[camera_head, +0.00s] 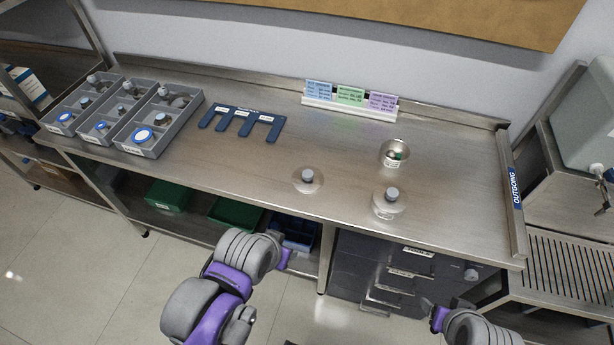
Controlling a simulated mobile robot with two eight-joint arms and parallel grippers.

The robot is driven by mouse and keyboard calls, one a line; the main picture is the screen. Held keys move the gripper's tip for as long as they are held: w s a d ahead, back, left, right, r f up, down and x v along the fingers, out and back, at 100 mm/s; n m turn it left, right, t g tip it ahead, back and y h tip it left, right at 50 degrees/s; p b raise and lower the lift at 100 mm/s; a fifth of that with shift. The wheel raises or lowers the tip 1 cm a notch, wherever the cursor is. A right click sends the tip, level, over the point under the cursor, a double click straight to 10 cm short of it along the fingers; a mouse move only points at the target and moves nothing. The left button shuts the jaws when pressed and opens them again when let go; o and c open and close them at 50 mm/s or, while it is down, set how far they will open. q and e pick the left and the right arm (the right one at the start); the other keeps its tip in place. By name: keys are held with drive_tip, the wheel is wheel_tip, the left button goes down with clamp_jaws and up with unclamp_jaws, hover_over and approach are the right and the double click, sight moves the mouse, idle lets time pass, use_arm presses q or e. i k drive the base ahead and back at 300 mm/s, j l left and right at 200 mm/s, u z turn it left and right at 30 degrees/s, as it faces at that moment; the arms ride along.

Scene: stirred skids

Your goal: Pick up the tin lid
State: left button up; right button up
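A round, pale lid with a grey knob (308,179) lies on the metal bench, right of its middle. A similar grey-knobbed round piece (389,202) sits to its right, nearer the front edge; it looks raised, perhaps on a container. I cannot tell for sure which knobbed piece is the tin lid. My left gripper (287,260) is in front of the bench, below its top, apart from the lids. My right gripper (432,312) is low in front of the drawers. Neither gripper's finger opening shows clearly.
Grey compartment trays (152,147) with small parts stand at the left. A dark blue slotted holder (243,122) lies beside them. Coloured cards (350,95) stand at the back. A raised strip marked OUTGOING (514,185) edges the right end. The bench middle is clear.

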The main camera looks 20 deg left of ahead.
sight(307, 179)
drive_tip(key=i+j+z, duration=0.1)
drive_tip(key=j+z, duration=0.35)
drive_tip(key=j, duration=0.35)
drive_tip(key=j+z, duration=0.5)
drive_tip(key=j, duration=0.25)
drive_tip(key=k, duration=0.05)
